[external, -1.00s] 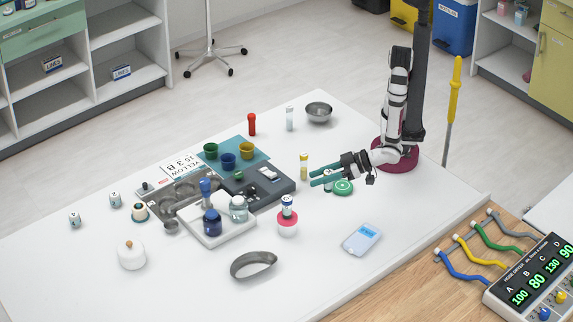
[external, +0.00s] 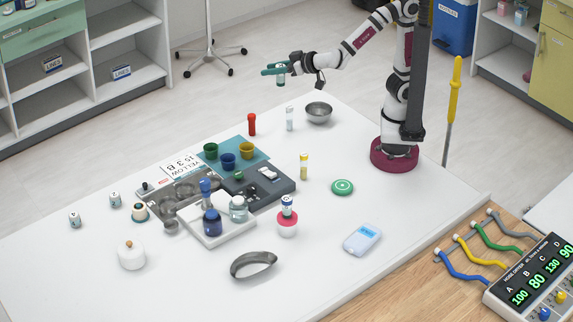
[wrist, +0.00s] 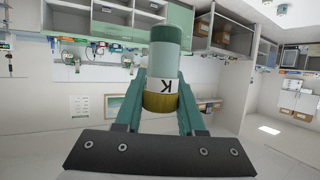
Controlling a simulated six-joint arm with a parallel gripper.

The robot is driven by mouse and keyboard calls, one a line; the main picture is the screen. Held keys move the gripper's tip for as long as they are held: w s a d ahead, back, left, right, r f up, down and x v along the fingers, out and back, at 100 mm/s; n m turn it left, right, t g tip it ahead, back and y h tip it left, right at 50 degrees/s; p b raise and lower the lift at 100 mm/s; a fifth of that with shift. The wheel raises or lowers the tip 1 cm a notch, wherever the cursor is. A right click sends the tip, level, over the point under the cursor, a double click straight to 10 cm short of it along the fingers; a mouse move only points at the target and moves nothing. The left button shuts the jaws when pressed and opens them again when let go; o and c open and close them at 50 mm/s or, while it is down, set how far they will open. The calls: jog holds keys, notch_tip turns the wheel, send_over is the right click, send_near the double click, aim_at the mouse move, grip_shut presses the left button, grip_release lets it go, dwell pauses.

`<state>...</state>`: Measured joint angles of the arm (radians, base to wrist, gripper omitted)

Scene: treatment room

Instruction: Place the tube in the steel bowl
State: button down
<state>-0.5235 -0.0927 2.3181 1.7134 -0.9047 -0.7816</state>
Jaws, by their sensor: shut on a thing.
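My gripper (external: 272,70) is shut on a small vial (external: 281,80), high above the far side of the table. In the wrist view the vial (wrist: 165,55) has a teal end, a white label with an upside-down K and an olive-yellow end. The steel bowl (external: 319,114) stands on the table, below and to the right of my gripper, apart from the vial. Several tubes stand on the table: one red (external: 252,125), one clear with a white cap (external: 289,119), one yellow-capped (external: 303,167). A blue-capped tube (external: 287,206) stands in a pink-and-white holder.
A green disc (external: 342,187) lies near my base. Coloured cups stand on a teal mat (external: 259,155).

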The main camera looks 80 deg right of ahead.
jog(key=s+d+f+m+g+h, duration=0.3)
jog(key=d+f+m+h, duration=0.15)
jog(key=d, duration=0.65)
jog(key=s+d+f+m+g+h, duration=0.25)
jog(key=d+f+m, duration=0.2)
jog(key=d, duration=0.55)
jog(key=s+d+f+m+g+h, duration=0.25)
jog(key=s+d+f+g, duration=0.25)
jog(key=s+d+f, duration=0.25)
jog(key=shift+m+y, duration=0.25)
jog(key=shift+y, duration=0.1)
notch_tip(320, 180, down, 11)
jog(key=shift+a+f, duration=0.1)
jog(key=shift+f, duration=0.1)
jog(key=shift+c, duration=2.2)
grip_release()
jog(key=shift+r, duration=0.15)
